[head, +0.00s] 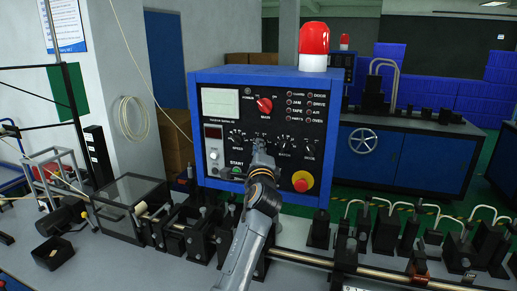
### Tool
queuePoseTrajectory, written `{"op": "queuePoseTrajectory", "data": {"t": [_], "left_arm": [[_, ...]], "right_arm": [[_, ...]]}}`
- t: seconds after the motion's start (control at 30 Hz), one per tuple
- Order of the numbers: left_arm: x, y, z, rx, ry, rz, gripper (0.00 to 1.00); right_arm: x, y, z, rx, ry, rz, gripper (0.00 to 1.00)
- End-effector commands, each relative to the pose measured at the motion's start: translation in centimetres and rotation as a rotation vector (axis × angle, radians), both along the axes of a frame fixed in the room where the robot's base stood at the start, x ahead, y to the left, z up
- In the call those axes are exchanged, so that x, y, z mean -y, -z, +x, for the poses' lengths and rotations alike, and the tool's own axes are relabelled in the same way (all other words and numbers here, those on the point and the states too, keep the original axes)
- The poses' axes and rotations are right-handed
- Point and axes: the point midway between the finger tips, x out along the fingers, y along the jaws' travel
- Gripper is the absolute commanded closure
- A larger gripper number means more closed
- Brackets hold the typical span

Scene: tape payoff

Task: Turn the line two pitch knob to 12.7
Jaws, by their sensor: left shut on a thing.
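The blue control box (323,130) with a black panel faces me in the head view. Its lower row of knobs includes a speed knob (237,136) at left and two more (285,141) to the right. My left gripper (261,150) reaches up from below and is shut at the second knob place in that row, between the speed and batch knobs. The gripper hides the knob and its label, so I cannot read the label or the setting. My right gripper is not in view.
A red main switch (265,105) sits above the gripper. A red stop button on yellow (302,181) is to its lower right, and a small display (213,132) to its left. A red beacon (313,46) tops the box. Posts and a rod (385,275) stand below on the bench.

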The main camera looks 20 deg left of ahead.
Motion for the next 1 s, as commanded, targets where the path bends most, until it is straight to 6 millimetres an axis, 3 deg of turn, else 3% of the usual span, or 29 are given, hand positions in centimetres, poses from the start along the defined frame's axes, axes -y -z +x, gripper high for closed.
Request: {"op": "queuePoseTrajectory", "data": {"t": [0.37, 0.4, 0.53, 0.87, 1.0], "left_arm": [[-0.02, -0.57, -0.03, 0.011, 0.002, -0.007, 1.00], [-0.02, -0.57, -0.03, 0.011, 0.002, -0.007, 0.87], [-0.02, -0.49, -0.03, 0.009, 0.002, -0.005, 0.61], [0.01, -0.17, -0.10, 0.004, 0.001, -0.005, 0.61], [0.38, 0.08, -0.98, 0.003, 0.001, -0.004, 0.61]], "right_arm": [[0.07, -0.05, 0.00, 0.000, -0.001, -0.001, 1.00], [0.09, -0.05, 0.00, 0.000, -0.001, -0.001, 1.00], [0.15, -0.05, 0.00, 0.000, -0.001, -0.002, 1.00], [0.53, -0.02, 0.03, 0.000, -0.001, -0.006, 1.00], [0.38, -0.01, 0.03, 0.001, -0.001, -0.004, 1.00]]}}
